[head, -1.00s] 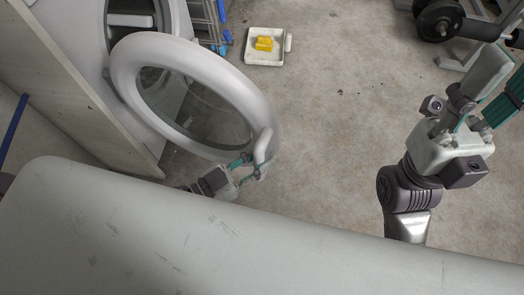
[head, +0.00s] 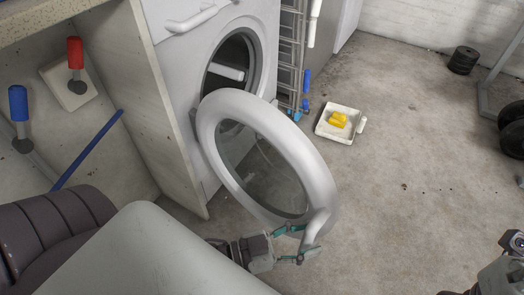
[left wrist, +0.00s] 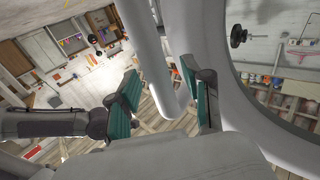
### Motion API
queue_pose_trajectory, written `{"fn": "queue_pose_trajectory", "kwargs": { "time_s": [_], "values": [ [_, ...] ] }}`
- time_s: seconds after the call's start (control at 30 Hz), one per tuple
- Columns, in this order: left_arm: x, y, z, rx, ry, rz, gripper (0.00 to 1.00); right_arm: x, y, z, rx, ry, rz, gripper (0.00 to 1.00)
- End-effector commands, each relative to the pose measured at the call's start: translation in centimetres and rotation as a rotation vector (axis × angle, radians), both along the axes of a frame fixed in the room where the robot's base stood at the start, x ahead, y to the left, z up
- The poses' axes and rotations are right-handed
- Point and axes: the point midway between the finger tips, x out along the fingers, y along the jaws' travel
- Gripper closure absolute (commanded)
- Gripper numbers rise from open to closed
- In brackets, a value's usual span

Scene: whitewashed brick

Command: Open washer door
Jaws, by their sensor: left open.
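The white washer (head: 185,75) stands at upper left in the head view, its dark drum opening uncovered. Its round door (head: 212,125), a white ring with clear glass, is swung wide out from the front. The door handle (head: 320,222) is at the ring's lower right edge; it also shows in the left wrist view (left wrist: 160,65). My left gripper (head: 302,243) is open at the handle. In the left wrist view its teal-padded fingers (left wrist: 163,100) stand apart on either side of the handle; contact is unclear. My right gripper (head: 503,272) is cut off at lower right, its fingers out of frame.
A white tray (head: 325,130) with a yellow thing (head: 339,120) lies on the floor right of the door. A wooden panel (head: 150,110) stands left of the washer, a metal rack (head: 291,50) right of it. The middle floor is clear.

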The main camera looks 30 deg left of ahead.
Motion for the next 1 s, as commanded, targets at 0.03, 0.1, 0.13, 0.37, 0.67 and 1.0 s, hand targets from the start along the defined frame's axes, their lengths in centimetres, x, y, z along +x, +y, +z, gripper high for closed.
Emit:
{"fn": "queue_pose_trajectory", "kwargs": {
  "time_s": [0.03, 0.1, 0.13, 0.37, 0.67, 1.0],
  "values": [
    [-0.6, 0.5, -0.1, 0.003, 0.004, 0.001, 0.51, 0.0, 0.0, 0.0, 0.0, 0.0, 0.0, 0.6],
    [-1.5, 1.2, -0.1, 0.002, 0.006, 0.0, 0.51, 0.0, 0.0, 0.0, 0.0, -0.001, 0.0, 0.6],
    [-2.0, 1.6, -0.2, 0.002, 0.008, 0.0, 0.51, 0.0, 0.0, 0.0, 0.001, -0.001, 0.0, 0.6],
    [-5.5, 4.7, -0.2, 0.002, 0.008, 0.0, 0.51, 0.0, 0.0, 0.0, 0.001, -0.001, 0.0, 0.6],
    [-8.2, 7.2, -0.1, 0.001, 0.004, 0.0, 0.51, 0.0, 0.0, 0.0, 0.001, -0.001, 0.0, 0.6],
    [-8.4, 7.4, -0.1, 0.001, 0.002, -0.001, 0.51, 0.0, 0.0, 0.0, 0.001, -0.001, 0.001, 0.6]
  ]
}}
